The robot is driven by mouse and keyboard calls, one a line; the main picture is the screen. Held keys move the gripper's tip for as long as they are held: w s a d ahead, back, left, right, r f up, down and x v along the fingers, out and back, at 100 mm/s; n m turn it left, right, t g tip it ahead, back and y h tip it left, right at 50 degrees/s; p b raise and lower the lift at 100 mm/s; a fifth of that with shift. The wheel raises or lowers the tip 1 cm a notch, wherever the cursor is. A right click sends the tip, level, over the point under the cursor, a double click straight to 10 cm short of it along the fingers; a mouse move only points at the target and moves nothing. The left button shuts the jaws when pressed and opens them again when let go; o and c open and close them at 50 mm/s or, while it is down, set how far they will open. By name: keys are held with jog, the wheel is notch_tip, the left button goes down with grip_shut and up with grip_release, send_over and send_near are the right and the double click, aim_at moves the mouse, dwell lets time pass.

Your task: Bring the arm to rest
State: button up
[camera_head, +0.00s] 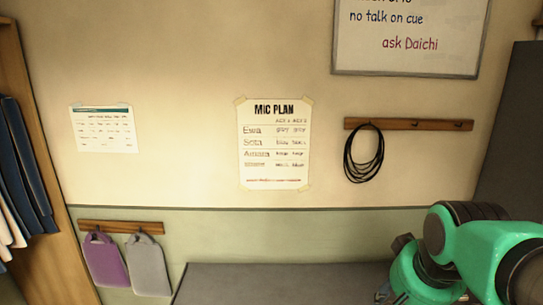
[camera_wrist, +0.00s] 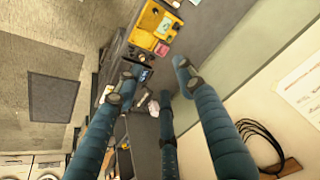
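My arm shows in the head view at the lower right as green and dark links, bent in front of the wall and above a dark grey surface. My gripper (camera_wrist: 155,76) shows in the wrist view with blue-teal fingers spread well apart. Nothing is held between the fingers. A further blue-teal part stands between them, lower in the picture. In the head view I cannot make out the fingers.
A dark grey top (camera_head: 270,284) runs along the wall under my arm. A black cable coil (camera_head: 363,154) hangs from a wooden rail (camera_head: 409,124). Beyond the fingers is a yellow box (camera_wrist: 155,29). Open floor (camera_wrist: 50,50) lies at the left of the wrist view.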

jog(key=s+a+f+n+t, duration=0.1)
jog(key=s+a+n, duration=0.2)
jog(key=s, duration=0.5)
jog(key=shift+s+a+f, duration=0.2)
jog(key=shift+s+a, duration=0.05)
jog(key=shift+a, duration=0.2)
jog(key=shift+w, duration=0.1)
jog(key=shift+c, duration=0.2)
dwell(1.6)
